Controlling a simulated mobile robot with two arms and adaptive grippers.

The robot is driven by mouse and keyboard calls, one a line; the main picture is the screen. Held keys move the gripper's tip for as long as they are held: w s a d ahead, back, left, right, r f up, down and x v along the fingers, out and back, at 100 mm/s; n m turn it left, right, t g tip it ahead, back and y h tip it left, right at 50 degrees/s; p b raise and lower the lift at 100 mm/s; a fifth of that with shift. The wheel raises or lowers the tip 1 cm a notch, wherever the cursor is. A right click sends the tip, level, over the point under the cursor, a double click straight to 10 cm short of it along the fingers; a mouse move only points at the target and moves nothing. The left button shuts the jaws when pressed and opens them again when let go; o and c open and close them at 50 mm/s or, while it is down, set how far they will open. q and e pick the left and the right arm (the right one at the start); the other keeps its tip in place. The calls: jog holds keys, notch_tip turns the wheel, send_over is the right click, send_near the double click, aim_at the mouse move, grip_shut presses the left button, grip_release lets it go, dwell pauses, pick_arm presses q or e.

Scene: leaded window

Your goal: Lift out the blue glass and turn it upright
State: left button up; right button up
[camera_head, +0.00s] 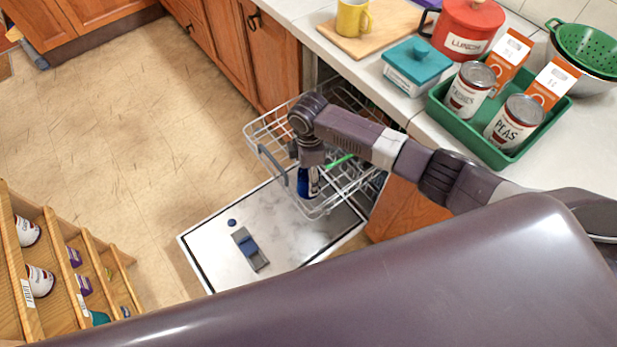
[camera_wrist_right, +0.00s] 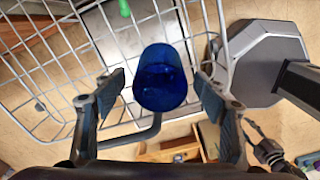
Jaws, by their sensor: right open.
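The blue glass (camera_head: 309,184) stands in the wire dishwasher rack (camera_head: 262,130), partly hidden by my right gripper in the head view. In the right wrist view the glass (camera_wrist_right: 162,78) lies between the two fingers of my right gripper (camera_wrist_right: 160,88). These fingers are apart, with a gap showing on each side of the glass. In the head view my right gripper (camera_head: 306,160) points down at the glass from above. I cannot tell for sure which end of the glass is up. My left gripper is not in view.
A green utensil (camera_head: 338,160) lies in the rack beside the glass. The dishwasher door (camera_head: 205,250) is open below. The counter (camera_head: 345,65) holds a yellow mug (camera_head: 353,17), teal box (camera_head: 417,62), red pot (camera_head: 467,25) and green tray (camera_head: 480,142) with cans.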

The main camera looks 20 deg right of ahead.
jog(key=c, duration=1.5)
jog(key=shift+o, duration=0.2)
jog(key=shift+r, duration=0.15)
notch_tip(320, 180, up, 20)
